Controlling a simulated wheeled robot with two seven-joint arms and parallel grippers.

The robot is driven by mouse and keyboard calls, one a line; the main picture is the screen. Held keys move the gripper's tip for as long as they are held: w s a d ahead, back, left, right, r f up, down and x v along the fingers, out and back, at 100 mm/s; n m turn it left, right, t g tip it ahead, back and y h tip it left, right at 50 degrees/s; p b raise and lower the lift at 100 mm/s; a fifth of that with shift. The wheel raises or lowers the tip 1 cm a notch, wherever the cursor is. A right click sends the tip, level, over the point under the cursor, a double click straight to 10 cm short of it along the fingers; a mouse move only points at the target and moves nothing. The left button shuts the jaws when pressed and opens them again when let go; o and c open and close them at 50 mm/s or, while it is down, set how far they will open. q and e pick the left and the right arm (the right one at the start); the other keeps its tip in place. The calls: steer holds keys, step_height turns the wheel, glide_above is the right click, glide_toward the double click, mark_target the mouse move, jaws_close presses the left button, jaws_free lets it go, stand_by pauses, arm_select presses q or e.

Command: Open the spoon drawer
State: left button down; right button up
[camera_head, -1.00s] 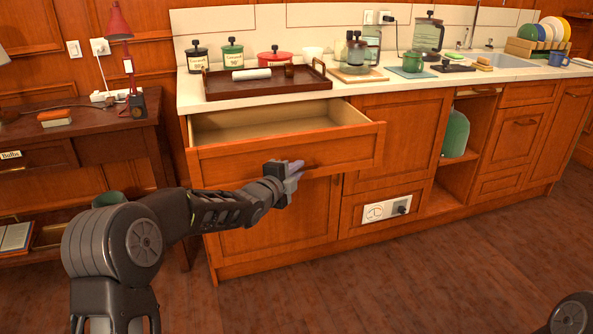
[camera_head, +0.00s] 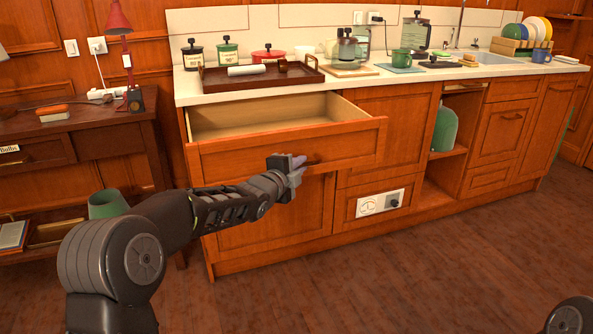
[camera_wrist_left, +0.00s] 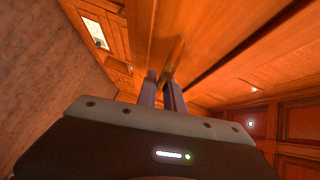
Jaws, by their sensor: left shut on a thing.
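The wooden drawer (camera_head: 225,157) under the left end of the counter is pulled well out, and the visible part of its inside (camera_head: 265,116) looks empty. No spoon shows in it. My left gripper (camera_head: 297,163) is at the middle of the drawer front. In the left wrist view the two fingers (camera_wrist_left: 162,95) are close together on the drawer handle (camera_wrist_left: 174,58), which is mostly hidden in the head view. My right gripper is out of view.
A side table with a red lamp (camera_head: 119,18) stands at the left. The floor (camera_head: 400,270) in front is clear.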

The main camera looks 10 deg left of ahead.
arm_select(q)
steer(key=c, duration=1.5)
jaws_free()
steer(key=v, duration=0.7)
steer(key=shift+s+a+p, duration=0.15)
steer(key=shift+s+p, duration=0.15)
steer(key=shift+s, duration=0.05)
